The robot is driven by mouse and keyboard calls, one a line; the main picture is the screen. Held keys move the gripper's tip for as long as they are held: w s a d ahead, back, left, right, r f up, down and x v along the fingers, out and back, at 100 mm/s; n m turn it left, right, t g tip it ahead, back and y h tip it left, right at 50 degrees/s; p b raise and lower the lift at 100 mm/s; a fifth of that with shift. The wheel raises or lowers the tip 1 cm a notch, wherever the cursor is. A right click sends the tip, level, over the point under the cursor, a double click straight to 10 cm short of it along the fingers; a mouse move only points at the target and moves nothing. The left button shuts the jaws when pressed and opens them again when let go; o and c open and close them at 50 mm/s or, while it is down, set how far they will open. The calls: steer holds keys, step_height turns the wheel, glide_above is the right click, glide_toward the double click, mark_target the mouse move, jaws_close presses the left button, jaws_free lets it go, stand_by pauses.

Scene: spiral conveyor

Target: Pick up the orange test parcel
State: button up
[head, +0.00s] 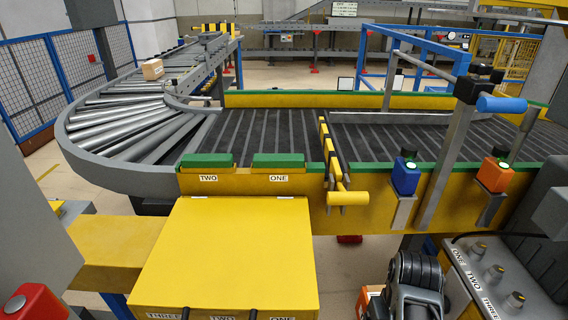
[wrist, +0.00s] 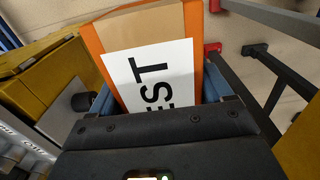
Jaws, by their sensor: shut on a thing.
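The orange test parcel (wrist: 150,32) fills the top middle of the wrist view. It has an orange edge, a tan band and a white label with the letters "EST" readable. My gripper (wrist: 160,92) is shut on it, with a blue finger on each side. The parcel's near end is hidden behind my gripper's dark body. In the head view only a small orange part of the parcel (head: 364,300) shows at the bottom, left of my dark wrist. What is under the parcel cannot be seen there.
A yellow conveyor (head: 420,212) with green edges runs across behind my arm. A yellow box (head: 230,255) stands left, a control panel (head: 490,275) with knobs right. A cardboard box (head: 153,69) sits on the curved rollers (head: 120,112). Blue and orange devices (head: 405,177) hang on the conveyor's side.

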steer(key=shift+s, duration=0.1)
steer(key=shift+f+b, duration=0.4)
steer(key=shift+w+d+r, duration=0.1)
steer(key=shift+w+d, duration=0.05)
steer(key=shift+w, duration=0.1)
